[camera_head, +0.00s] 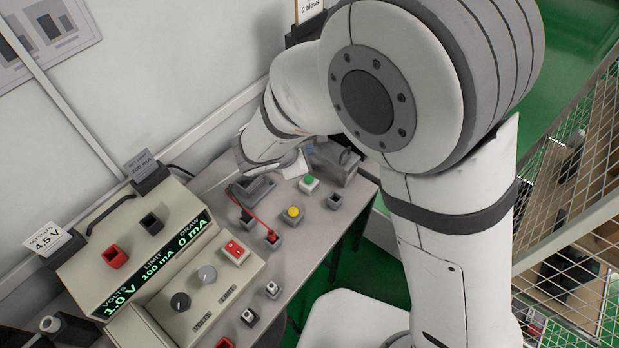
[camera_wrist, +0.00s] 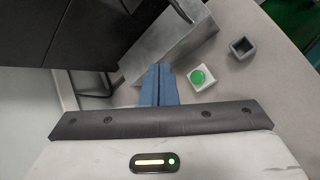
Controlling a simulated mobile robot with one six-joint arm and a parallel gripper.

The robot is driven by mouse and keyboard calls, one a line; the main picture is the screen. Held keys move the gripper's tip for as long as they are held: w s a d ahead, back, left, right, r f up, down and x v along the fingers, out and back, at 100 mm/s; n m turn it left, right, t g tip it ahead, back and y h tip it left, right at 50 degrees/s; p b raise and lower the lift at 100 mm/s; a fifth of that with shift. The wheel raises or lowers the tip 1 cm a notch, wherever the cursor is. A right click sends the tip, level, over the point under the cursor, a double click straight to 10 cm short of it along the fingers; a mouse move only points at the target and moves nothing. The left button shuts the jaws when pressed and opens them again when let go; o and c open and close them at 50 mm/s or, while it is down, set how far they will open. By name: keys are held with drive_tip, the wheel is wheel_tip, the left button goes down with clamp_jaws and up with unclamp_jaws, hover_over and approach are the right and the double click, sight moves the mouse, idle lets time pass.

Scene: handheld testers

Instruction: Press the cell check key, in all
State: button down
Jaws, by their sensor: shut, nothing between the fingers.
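A green round key on a small white block (camera_head: 308,183) sits on the grey bench; it also shows in the wrist view (camera_wrist: 199,76). A yellow key on a grey block (camera_head: 292,214) sits in front of it. No label tells me which one is the cell check key. My gripper (camera_wrist: 160,70) has its blue fingers shut with nothing between them. In the wrist view the fingers are left of the green key, apart from it. In the head view the gripper is mostly hidden by my arm.
A power supply (camera_head: 180,262) with a 1.0 V, 100 mA, 0 mA display and a red key (camera_head: 235,249) stands at left. A grey metal box (camera_wrist: 168,45) is close beyond the fingers. Small empty sockets (camera_head: 334,201) and a red lead (camera_head: 262,222) are nearby. Mesh fencing (camera_head: 565,215) stands right.

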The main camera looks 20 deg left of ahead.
drive_tip(key=b, duration=0.5)
hover_over(306, 181)
wheel_tip(306, 181, down, 7)
drive_tip(key=shift+f, duration=0.1)
drive_tip(key=shift+f+b, duration=0.65)
drive_tip(key=shift+b, duration=0.1)
drive_tip(key=shift+f, duration=0.1)
idle(1.0)
drive_tip(key=shift+f+b, duration=0.3)
drive_tip(key=shift+b, duration=0.25)
drive_tip(key=shift+f+b, duration=0.45)
drive_tip(key=shift+b, duration=0.15)
idle(0.4)
drive_tip(key=shift+r, duration=0.1)
drive_tip(key=shift+r+p, duration=0.55)
drive_tip(key=shift+r, duration=0.25)
